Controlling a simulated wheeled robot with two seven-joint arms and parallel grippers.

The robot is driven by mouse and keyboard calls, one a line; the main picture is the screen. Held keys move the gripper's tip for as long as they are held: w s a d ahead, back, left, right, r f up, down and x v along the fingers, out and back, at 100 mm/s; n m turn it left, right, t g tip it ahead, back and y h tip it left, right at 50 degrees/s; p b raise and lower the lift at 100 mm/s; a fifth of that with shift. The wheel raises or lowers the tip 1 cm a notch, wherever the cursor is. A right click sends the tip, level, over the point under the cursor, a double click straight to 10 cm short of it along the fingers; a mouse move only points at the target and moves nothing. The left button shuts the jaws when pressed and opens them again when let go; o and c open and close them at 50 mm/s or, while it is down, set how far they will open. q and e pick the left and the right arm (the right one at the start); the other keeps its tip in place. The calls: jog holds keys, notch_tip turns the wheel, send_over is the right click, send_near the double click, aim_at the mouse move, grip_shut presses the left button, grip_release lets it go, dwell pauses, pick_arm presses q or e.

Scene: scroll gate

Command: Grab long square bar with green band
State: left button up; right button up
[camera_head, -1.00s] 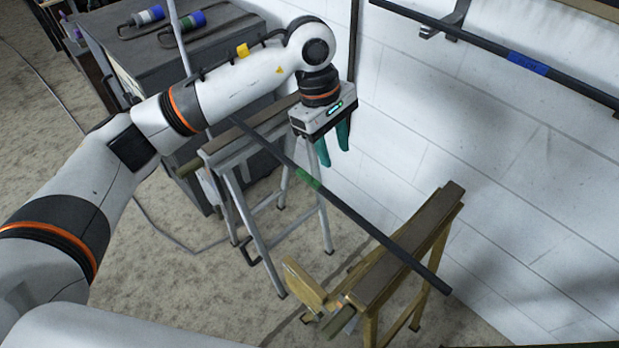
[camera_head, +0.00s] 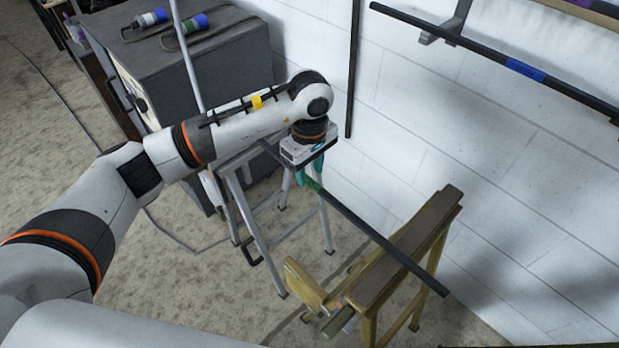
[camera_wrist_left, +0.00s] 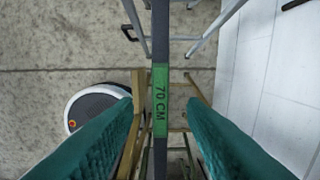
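The long dark square bar (camera_head: 375,235) lies across a grey metal trestle and a wooden sawhorse. Its green band (camera_head: 314,184) is partly hidden by my left gripper (camera_head: 309,176) in the head view. In the left wrist view the green band (camera_wrist_left: 160,100) reads "70 CM" and runs upright between the two teal fingers of my left gripper (camera_wrist_left: 160,135). The fingers stand apart on either side of the bar, with a gap on both sides. My right gripper is not in view.
The metal trestle (camera_head: 246,208) stands left and the wooden sawhorse (camera_head: 405,245) right. A white block wall (camera_head: 520,170) is close behind. Another dark bar with a blue band (camera_head: 525,69) rests on a wall bracket. A grey cabinet (camera_head: 215,65) stands at the back left.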

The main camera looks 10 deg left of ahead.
pick_arm(q)
notch_tip(320, 180, down, 2)
grip_shut()
dwell(0.3)
dwell(1.2)
jog(key=shift+w+r, duration=0.15)
jog(key=shift+r, duration=0.05)
